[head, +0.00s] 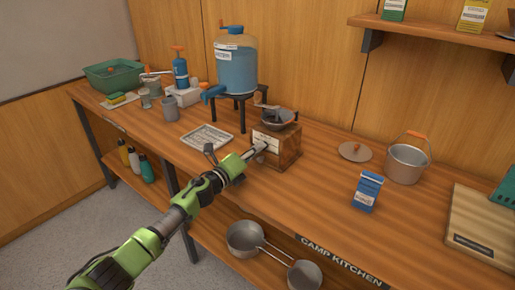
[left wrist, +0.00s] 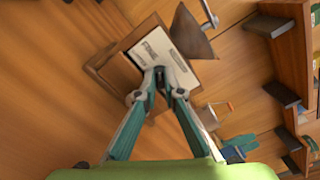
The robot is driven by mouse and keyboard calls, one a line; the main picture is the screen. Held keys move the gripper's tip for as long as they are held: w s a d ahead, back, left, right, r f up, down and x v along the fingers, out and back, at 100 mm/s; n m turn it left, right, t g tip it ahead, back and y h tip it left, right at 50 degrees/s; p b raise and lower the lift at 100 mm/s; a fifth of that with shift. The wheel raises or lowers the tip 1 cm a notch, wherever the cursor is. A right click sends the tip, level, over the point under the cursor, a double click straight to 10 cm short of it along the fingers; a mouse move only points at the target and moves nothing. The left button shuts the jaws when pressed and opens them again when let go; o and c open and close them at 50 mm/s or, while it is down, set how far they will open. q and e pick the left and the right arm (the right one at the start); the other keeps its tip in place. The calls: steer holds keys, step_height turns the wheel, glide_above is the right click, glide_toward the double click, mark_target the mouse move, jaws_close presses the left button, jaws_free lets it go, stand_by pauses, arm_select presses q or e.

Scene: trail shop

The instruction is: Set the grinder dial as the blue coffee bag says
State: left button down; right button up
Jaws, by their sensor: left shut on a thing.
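The grinder (head: 288,148) is a wooden box with a dark metal hopper and crank on top, standing on the counter. A pale printed panel (left wrist: 172,50) is on its front. My left gripper (head: 260,149) reaches to that panel. In the left wrist view its fingertips (left wrist: 160,74) are closed together at the panel's edge, on the dial, which they hide. The dial's setting cannot be read. The blue coffee bag (head: 367,192) stands upright on the counter, right of the grinder, with a pale label too small to read. My right gripper is not in view.
A blue water jug (head: 237,70) on a stand is behind the grinder. A metal tray (head: 207,137) lies to its left. A pot (head: 406,162), a round lid (head: 355,151) and a cutting board (head: 483,222) are on the right. Counter between grinder and bag is clear.

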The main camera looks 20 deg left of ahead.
arm_select(q)
steer(key=shift+n, duration=0.4)
steer(key=c, duration=2.4)
jaws_free()
steer(key=shift+c, duration=0.2)
steer(key=v, duration=1.2)
